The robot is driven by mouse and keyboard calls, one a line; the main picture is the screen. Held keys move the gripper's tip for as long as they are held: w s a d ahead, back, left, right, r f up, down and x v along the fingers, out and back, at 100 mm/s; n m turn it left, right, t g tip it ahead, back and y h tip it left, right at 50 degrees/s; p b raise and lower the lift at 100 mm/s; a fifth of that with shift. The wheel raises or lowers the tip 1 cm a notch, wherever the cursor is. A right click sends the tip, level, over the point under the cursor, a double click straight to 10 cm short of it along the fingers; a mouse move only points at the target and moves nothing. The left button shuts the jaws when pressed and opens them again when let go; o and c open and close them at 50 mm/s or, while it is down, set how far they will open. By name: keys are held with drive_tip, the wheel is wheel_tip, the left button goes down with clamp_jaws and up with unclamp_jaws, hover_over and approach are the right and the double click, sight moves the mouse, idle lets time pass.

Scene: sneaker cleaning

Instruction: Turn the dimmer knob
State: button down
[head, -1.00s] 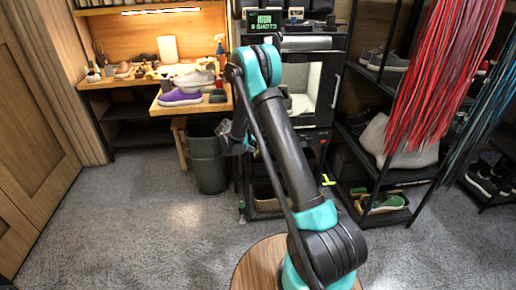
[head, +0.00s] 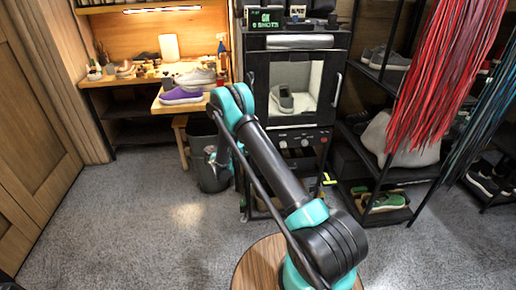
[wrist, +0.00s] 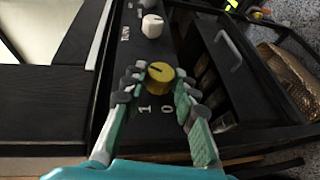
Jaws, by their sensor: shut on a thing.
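In the wrist view a round yellow knob (wrist: 161,72) with a dark pointer line sits on a black panel (wrist: 120,100). White "1" and "0" marks are beside it. My gripper (wrist: 160,78) is shut on this yellow knob, with one finger on each side. A white knob (wrist: 153,25) is farther up the same panel, apart from my fingers, with lettering next to it. In the head view the panel is on the front of a black cabinet (head: 341,60), with white knobs (head: 283,144) showing. My arm hides the yellow knob and my gripper there.
A grey shoe (head: 285,98) stands in the lit box. A green display (head: 265,18) is on top. A dark bin (head: 206,165) and a wooden bench with a purple shoe (head: 182,95) are at left. A shoe rack (head: 375,160) is at right.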

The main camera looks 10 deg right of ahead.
idle(0.4)
drive_tip(key=c, duration=1.2)
unclamp_jaws()
drive_tip(key=v, duration=1.2)
drive_tip(key=shift+a+f, duration=0.1)
drive_tip(key=shift+f, duration=0.2)
